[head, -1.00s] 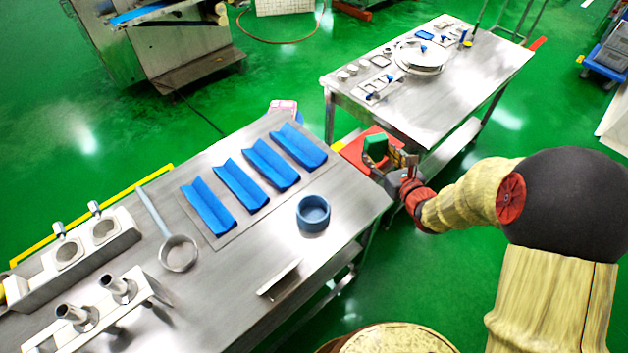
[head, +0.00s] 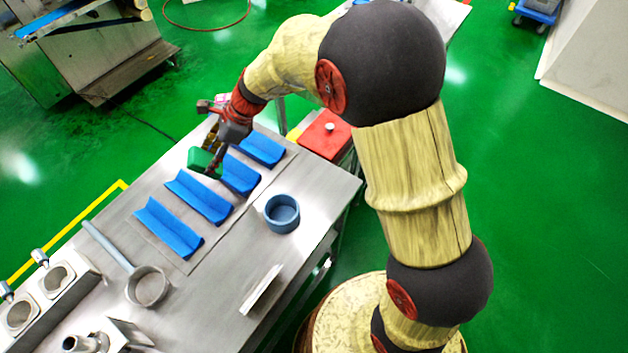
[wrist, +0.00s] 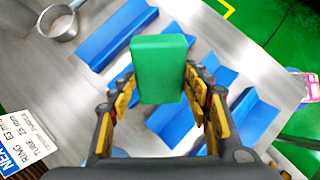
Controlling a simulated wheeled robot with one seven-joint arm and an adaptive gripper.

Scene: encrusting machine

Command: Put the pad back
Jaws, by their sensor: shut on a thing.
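The pad, a green block (head: 201,161), is held by my gripper (head: 212,160) above the blue angled trays on the steel table. In the wrist view the green pad (wrist: 160,68) stands between the two yellow-and-black fingers of my gripper (wrist: 162,85), which are shut on it. The pad overlaps the middle blue trays in both views. I cannot tell how high it is above them.
Several blue angled trays (head: 168,228) lie on the steel table (head: 215,258). A round blue-grey bowl (head: 282,214), a ladle (head: 148,286) and a white card (head: 261,290) are also on it. A red box (head: 325,136) stands past the table's far right edge.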

